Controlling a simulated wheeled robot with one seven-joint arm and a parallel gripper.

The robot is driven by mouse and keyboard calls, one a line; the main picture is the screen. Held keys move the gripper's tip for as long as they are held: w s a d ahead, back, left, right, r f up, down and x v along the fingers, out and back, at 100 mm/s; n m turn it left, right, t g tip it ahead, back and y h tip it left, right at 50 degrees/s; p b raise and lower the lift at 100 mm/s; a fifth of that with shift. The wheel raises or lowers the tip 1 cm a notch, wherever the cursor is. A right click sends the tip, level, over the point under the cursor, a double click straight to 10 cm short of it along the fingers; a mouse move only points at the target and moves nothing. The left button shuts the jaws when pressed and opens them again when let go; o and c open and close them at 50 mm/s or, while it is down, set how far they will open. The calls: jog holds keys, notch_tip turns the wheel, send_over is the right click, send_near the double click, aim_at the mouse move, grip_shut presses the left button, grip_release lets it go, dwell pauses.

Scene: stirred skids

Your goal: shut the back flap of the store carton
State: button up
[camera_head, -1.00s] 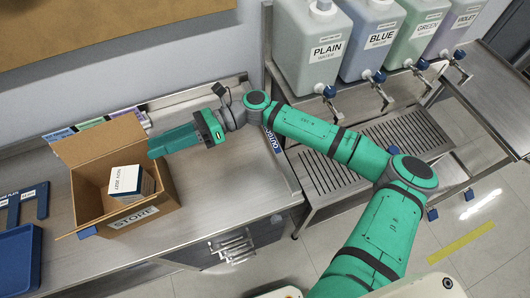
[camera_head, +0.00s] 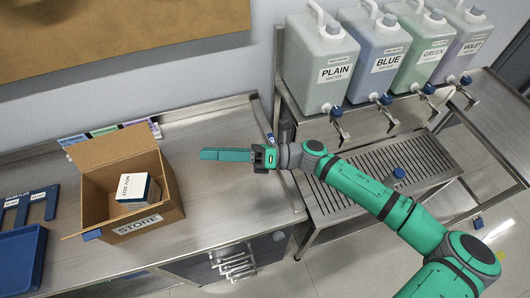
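The store carton (camera_head: 170,211) is a brown cardboard box on the steel counter at the left, with a STORE label on its front. Its back flap (camera_head: 112,147) stands up, leaning backward, so the top is open. A white box (camera_head: 131,188) with a printed label sits inside. A blue tab (camera_head: 92,235) shows at the front left corner beside a thin edge of cardboard. My gripper (camera_head: 202,154) is to the right of the carton, apart from it, with its green fingers pointing left. The fingers look like one bar from here, so their gap is hidden.
A blue tray (camera_head: 38,262) and a blue slotted rack (camera_head: 30,203) lie left of the carton. Coloured labels (camera_head: 75,139) line the counter's back. Labelled jugs with taps, PLAIN (camera_head: 325,75) nearest, stand at the right above a drain grate (camera_head: 380,172). Counter right of the carton is clear.

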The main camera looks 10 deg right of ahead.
jog(key=s+d+f+m+t+h, duration=0.2)
jog(key=d+m+t, duration=0.6)
jog(key=d+m, duration=0.2)
jog(key=shift+d+m+t+h, duration=0.3)
jog(key=shift+d+t+h, duration=0.1)
jog(key=shift+d, duration=0.8)
jog(key=shift+s, duration=0.1)
